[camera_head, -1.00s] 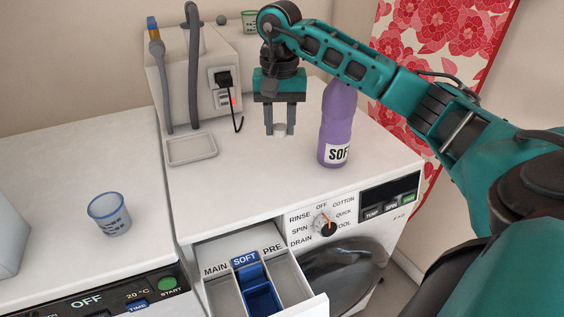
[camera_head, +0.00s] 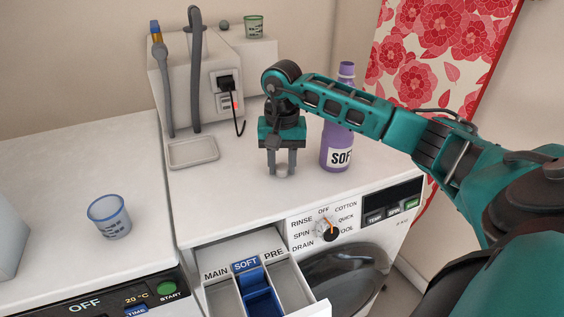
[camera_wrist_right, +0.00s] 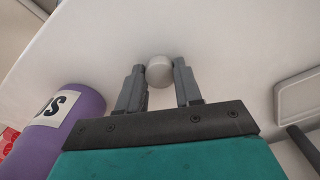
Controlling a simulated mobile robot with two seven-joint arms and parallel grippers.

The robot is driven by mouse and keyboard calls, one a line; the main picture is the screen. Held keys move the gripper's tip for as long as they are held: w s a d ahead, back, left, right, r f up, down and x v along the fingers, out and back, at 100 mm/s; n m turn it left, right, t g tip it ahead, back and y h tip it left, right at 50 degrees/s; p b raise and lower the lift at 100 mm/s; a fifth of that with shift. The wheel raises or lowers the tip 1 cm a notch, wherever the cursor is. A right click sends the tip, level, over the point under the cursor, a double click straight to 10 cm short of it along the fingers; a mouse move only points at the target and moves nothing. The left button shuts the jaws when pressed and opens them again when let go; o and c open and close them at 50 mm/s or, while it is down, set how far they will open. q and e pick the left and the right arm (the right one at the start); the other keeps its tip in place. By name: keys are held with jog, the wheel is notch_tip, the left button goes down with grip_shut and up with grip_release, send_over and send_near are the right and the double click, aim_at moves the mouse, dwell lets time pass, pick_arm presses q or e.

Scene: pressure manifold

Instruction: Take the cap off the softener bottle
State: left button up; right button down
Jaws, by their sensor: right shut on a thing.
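The purple softener bottle (camera_head: 334,140) stands upright on the washing machine top, to the right of my right gripper. My arm crosses in front of its upper part; its purple neck shows above the arm with no cap on it. My right gripper (camera_head: 281,168) points down and is shut on a small whitish cap (camera_head: 281,171). The cap is at or just above the white top; I cannot tell if it touches. In the right wrist view the cap (camera_wrist_right: 160,71) sits between the fingertips, with the bottle (camera_wrist_right: 62,130) at lower left. My left gripper is not in view.
A grey tray (camera_head: 193,152) lies left of the gripper, before a white box (camera_head: 195,85) with hoses and a plug. A clear cup (camera_head: 109,216) stands on the left machine. The drawer (camera_head: 262,283) is open in front. The top between tray and gripper is clear.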

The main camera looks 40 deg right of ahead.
aim_at(282, 168)
jog(key=c, duration=0.8)
grip_release()
jog(key=shift+f, duration=0.1)
jog(key=shift+o, duration=0.2)
notch_tip(282, 168, up, 12)
jog(key=p, duration=0.1)
jog(key=shift+s, duration=0.1)
